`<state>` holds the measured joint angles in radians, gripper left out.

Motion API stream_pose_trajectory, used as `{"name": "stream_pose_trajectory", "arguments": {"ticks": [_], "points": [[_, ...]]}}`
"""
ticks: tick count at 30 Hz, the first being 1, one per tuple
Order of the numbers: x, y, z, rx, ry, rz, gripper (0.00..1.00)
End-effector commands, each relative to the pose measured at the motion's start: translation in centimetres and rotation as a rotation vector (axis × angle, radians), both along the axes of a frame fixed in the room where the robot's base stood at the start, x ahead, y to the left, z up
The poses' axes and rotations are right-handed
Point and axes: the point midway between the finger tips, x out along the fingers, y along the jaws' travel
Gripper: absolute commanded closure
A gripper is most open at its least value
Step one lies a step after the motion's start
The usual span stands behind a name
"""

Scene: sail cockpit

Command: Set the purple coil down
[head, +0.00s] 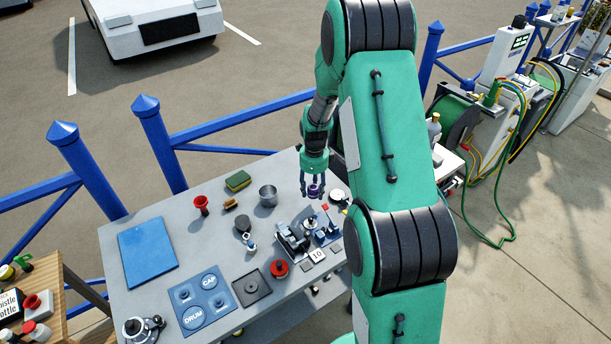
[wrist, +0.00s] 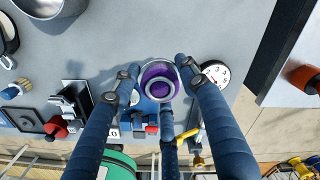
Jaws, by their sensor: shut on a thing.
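The purple coil (wrist: 160,82) is a round purple ring with a pale rim, held between the fingers of my gripper (wrist: 158,84) in the wrist view. In the head view the purple coil (head: 316,190) shows small at the fingertips of my gripper (head: 313,187), which points down over the back right part of the grey table (head: 152,213). The coil looks to be above the tabletop; how far is hard to tell. Below and beside it in the wrist view are a blue part (wrist: 146,106) and a white dial gauge (wrist: 216,73).
A small machine (head: 292,238) stands close to my gripper on the left. A metal cup (head: 268,195), a red spool (head: 279,268), a black square tray (head: 251,288), a blue DRUM and CAP tray (head: 222,286) and a blue mat (head: 147,249) lie further left. A blue railing (head: 240,118) runs behind.

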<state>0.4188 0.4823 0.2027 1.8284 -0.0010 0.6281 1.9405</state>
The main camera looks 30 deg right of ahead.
Motion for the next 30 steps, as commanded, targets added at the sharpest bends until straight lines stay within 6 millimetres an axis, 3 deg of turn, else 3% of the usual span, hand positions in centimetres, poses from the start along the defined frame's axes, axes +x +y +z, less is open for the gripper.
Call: {"name": "stream_pose_trajectory", "arguments": {"ticks": [8, 30], "points": [[2.5, -1.1, -0.4, -0.001, -0.001, 0.000, 0.87], [12.9, -5.5, -1.5, 0.000, 0.000, 0.000, 0.87]]}}
